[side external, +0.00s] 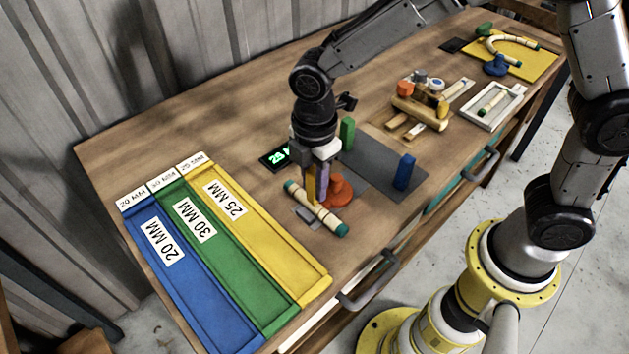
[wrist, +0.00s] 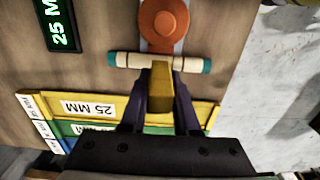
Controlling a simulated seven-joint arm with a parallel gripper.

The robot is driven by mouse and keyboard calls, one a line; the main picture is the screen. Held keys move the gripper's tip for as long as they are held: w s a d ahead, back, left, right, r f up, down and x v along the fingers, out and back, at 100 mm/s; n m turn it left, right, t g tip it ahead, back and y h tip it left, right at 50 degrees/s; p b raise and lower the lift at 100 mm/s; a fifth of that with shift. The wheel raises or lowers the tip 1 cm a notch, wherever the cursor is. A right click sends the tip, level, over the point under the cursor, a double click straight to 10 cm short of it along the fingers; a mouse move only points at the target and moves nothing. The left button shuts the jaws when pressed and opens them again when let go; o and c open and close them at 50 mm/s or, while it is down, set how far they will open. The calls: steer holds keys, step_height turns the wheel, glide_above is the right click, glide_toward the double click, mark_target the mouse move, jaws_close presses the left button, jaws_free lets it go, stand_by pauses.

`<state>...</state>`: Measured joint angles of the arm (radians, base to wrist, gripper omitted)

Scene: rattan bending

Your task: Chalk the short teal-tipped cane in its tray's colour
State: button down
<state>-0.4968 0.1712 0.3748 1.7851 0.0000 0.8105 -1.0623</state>
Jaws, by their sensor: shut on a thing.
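The short cane (side external: 325,214) is pale with teal tips and lies across the grey gauge with an orange round part (side external: 340,189). It also shows in the wrist view (wrist: 133,60). My gripper (side external: 316,190) is shut on a yellow chalk block (wrist: 160,88), pointing down over the cane's middle. I cannot tell whether the chalk touches the cane. The display (side external: 274,157) beside the gauge shows a green 25, partly hidden. The trays are blue marked 20 MM (side external: 190,301), green marked 30 MM (side external: 236,282) and yellow marked 25 MM (side external: 272,247).
A grey plate with a green block (side external: 347,132) and a blue block (side external: 404,172) is right of the gauge. Beyond are a wooden rack (side external: 419,113) with coloured pieces, a white tray (side external: 511,106) holding a cane, and a yellow board (side external: 538,64) with a curved cane.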

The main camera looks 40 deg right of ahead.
steer(key=shift+f, duration=0.65)
stand_by(1.3)
steer(key=shift+r, duration=3.6)
